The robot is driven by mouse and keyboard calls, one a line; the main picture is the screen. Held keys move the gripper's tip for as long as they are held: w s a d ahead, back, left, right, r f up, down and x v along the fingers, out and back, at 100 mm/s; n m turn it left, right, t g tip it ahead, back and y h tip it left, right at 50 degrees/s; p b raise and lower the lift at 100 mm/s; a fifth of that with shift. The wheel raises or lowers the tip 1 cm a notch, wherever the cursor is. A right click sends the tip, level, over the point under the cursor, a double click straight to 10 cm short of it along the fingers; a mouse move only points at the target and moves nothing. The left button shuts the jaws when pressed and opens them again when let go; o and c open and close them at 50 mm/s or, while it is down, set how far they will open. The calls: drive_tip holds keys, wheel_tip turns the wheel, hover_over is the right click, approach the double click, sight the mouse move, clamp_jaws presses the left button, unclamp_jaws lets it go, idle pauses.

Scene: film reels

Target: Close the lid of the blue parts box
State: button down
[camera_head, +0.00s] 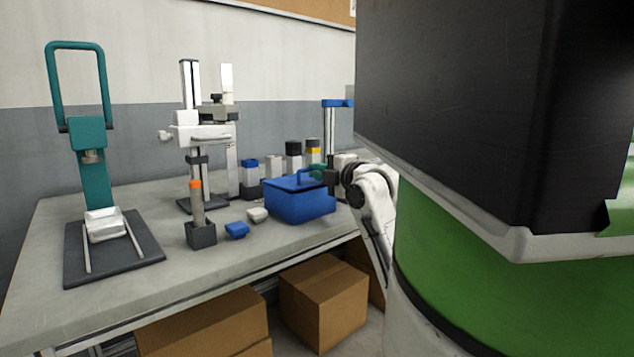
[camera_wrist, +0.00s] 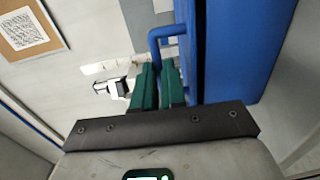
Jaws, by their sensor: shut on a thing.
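The blue parts box (camera_head: 300,206) stands on the grey bench near its front edge. Its lid (camera_head: 287,184) lies roughly flat over the box; I cannot tell whether a small gap is left. A blue loop handle stands up from the lid. My gripper (camera_head: 318,173) reaches in from the right, its green fingers at the handle. In the wrist view, my gripper (camera_wrist: 158,70) is shut on the handle (camera_wrist: 154,42), and a large blue face of the box or lid fills the right side. The fingers partly hide the handle.
A teal press (camera_head: 89,150) stands at the left of the bench and a white and grey stand (camera_head: 205,133) behind. A small blue block (camera_head: 236,230) and a white block (camera_head: 257,214) lie left of the box. Several small containers stand behind it. Cardboard boxes (camera_head: 323,300) sit below.

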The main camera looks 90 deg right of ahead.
drive_tip(key=shift+a+f+b, duration=0.15)
drive_tip(key=shift+f+b, duration=0.4)
drive_tip(key=shift+b, duration=0.2)
drive_tip(key=shift+f+h, duration=0.1)
drive_tip(key=shift+h, duration=0.2)
drive_tip(key=c, duration=1.2)
unclamp_jaws()
drive_tip(key=p+v, duration=0.1)
drive_tip(key=v, duration=0.9)
drive_tip(key=shift+s+a, duration=0.25)
drive_tip(key=shift+s, duration=0.1)
